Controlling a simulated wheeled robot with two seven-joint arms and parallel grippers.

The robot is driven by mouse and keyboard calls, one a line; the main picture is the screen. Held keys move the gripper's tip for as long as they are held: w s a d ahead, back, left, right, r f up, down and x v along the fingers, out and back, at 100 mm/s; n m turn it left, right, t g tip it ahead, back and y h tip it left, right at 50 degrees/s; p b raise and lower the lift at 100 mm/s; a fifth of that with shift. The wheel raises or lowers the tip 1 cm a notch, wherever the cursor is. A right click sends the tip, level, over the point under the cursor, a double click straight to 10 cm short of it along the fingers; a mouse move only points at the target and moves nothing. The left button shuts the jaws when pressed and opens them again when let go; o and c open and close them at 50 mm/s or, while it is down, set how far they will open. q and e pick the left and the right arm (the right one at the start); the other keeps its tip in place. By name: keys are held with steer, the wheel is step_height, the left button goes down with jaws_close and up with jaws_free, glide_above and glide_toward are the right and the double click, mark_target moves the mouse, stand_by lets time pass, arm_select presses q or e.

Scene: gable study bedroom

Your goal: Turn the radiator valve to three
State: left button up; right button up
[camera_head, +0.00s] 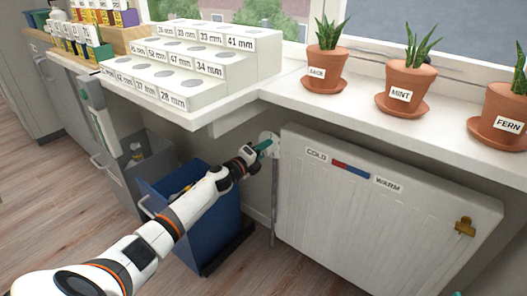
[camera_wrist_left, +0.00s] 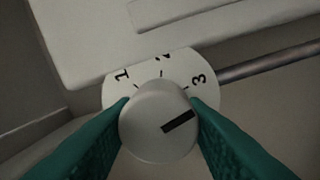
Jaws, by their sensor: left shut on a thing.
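The radiator valve shows in the left wrist view as a pale round knob (camera_wrist_left: 150,140) in front of a white dial (camera_wrist_left: 112,92) marked 1, 2 and 3. The black bar on the knob points right and slightly up, toward the side of the 3. I cannot tell whether it lines up exactly. My left gripper (camera_head: 262,147) is shut on the knob, with one teal finger on each side. In the head view the gripper hides most of the knob at the left end of the white radiator (camera_head: 345,215).
A white sill (camera_head: 290,92) runs above the valve, with potted plants (camera_head: 325,68) and a stepped white block (camera_head: 215,65) on it. A blue bin (camera_head: 215,225) stands below my left forearm. A COLD to WARM strip (camera_head: 350,170) is on the radiator's front.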

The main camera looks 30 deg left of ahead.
arm_select(q)
steer(key=shift+f, duration=0.1)
arm_select(e)
steer(key=shift+r, duration=0.1)
arm_select(q)
steer(key=o, duration=1)
steer(key=shift+s, duration=0.1)
steer(key=shift+s+a+p, duration=0.25)
steer(key=shift+s+p, duration=0.2)
steer(key=shift+s, duration=1.5)
steer(key=shift+s+a+p, duration=0.25)
steer(key=shift+s+p, duration=0.2)
steer(key=shift+s, duration=1.55)
steer(key=shift+s+a+p, duration=0.25)
steer(key=shift+s+p, duration=0.2)
steer(key=shift+s, duration=1.5)
arm_select(e)
steer(key=s+d+f+g+h, duration=0.2)
steer(key=s+f+g, duration=0.1)
steer(key=f+g, duration=0.4)
steer(key=shift+d+f, duration=0.15)
steer(key=shift+f, duration=1.15)
arm_select(q)
steer(key=shift+f, duration=0.1)
